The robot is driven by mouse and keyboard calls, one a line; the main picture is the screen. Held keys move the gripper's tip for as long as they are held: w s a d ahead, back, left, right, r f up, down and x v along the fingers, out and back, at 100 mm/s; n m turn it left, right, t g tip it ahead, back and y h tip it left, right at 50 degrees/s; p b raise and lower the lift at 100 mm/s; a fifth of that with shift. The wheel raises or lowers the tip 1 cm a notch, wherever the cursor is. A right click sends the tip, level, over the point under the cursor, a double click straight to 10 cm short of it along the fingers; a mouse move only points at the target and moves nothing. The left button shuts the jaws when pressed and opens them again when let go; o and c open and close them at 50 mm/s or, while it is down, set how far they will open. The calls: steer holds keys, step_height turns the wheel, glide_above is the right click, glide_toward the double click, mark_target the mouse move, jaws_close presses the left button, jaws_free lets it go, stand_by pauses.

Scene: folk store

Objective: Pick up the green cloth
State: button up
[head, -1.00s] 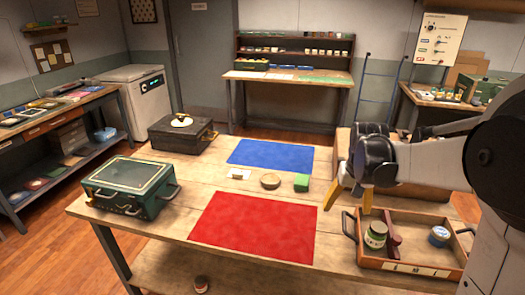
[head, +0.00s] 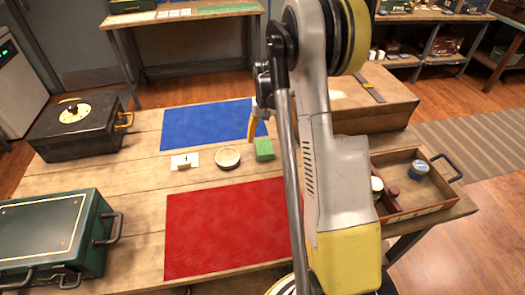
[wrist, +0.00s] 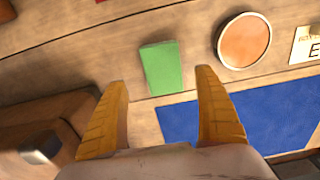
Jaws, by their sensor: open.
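The green cloth (head: 264,149) is a small folded block on the wooden table (head: 135,185), between the blue mat and the red mat. In the wrist view the green cloth (wrist: 161,67) lies flat, just beyond and between my two yellow fingertips. My gripper (wrist: 162,80) is open and empty, with its fingers spread wider than the cloth. In the head view my gripper (head: 254,130) hangs above the table by the cloth, partly hidden behind my arm.
A round wooden dish (head: 228,157) sits close left of the cloth, with a small white card (head: 185,162) beyond it. The blue mat (head: 205,124) and red mat (head: 220,230) lie flat. A large box (head: 375,103) and a wooden tray (head: 425,205) stand right.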

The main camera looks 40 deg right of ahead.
mark_target(264, 147)
steer(key=f+b, duration=0.1)
steer(key=f, duration=0.1)
steer(key=f+b, duration=0.1)
steer(key=f, duration=0.1)
steer(key=f+b, duration=0.1)
steer(key=f, duration=0.1)
steer(key=shift+w+a, duration=0.1)
steer(key=shift+a, duration=0.15)
steer(key=c, duration=1.3)
